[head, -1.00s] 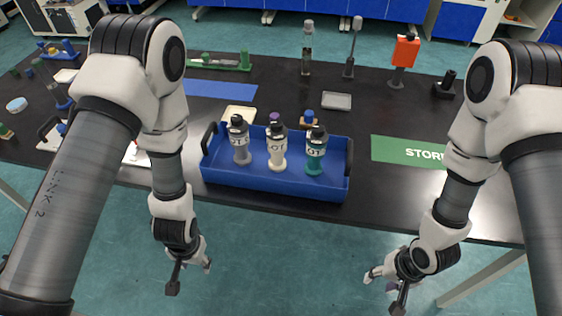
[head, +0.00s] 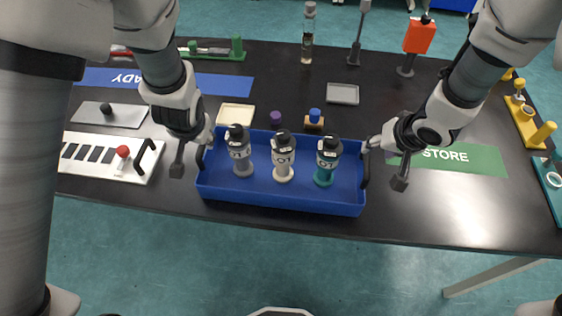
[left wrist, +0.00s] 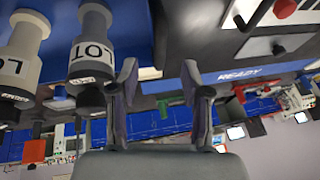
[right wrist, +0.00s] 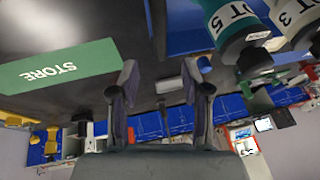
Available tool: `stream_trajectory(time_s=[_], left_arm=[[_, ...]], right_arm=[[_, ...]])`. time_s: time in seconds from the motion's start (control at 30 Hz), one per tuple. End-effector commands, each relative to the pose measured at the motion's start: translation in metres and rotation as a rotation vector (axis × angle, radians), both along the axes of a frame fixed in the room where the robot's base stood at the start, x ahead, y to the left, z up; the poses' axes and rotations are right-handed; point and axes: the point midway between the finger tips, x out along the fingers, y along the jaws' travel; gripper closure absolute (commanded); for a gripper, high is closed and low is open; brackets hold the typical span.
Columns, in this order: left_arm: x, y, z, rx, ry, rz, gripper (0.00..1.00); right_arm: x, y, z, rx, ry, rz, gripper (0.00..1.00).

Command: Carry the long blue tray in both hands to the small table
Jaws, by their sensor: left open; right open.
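The long blue tray (head: 290,198) sits on the black bench near its front edge. It holds a grey bottle (head: 239,152), a white bottle (head: 283,158) and a teal bottle (head: 327,163), all upright with black caps. Dark handles stand at its left end (head: 201,157) and right end (head: 366,170). My left gripper (head: 191,157) is open at the left handle, and its open fingers show in the left wrist view (left wrist: 162,76). My right gripper (head: 386,164) is open at the right handle, and also shows open in the right wrist view (right wrist: 160,76). Contact with the handles is unclear.
A green STORE mat (head: 460,158) lies right of the tray. A white panel with a red knob (head: 123,152) lies to the left. A cream dish (head: 236,114), a grey dish (head: 342,94) and a blue-topped stopper (head: 314,118) are behind the tray. The front right bench is clear.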

Motion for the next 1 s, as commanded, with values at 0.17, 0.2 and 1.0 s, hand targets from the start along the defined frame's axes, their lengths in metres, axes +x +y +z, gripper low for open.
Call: stream_trajectory(time_s=[0.17,0.2,1.0], left_arm=[[0.003,0.000,-0.007,-0.003,0.002,0.000,0.52],[0.005,0.001,-0.011,-0.005,0.002,0.002,0.52],[0.032,0.011,-0.072,-0.001,0.001,0.000,0.63]], right_arm=[[0.004,0.001,-0.006,0.000,0.002,0.000,0.53],[0.005,0.002,-0.011,0.001,0.003,0.000,0.53],[0.032,0.011,-0.072,-0.002,0.001,-0.001,0.63]])
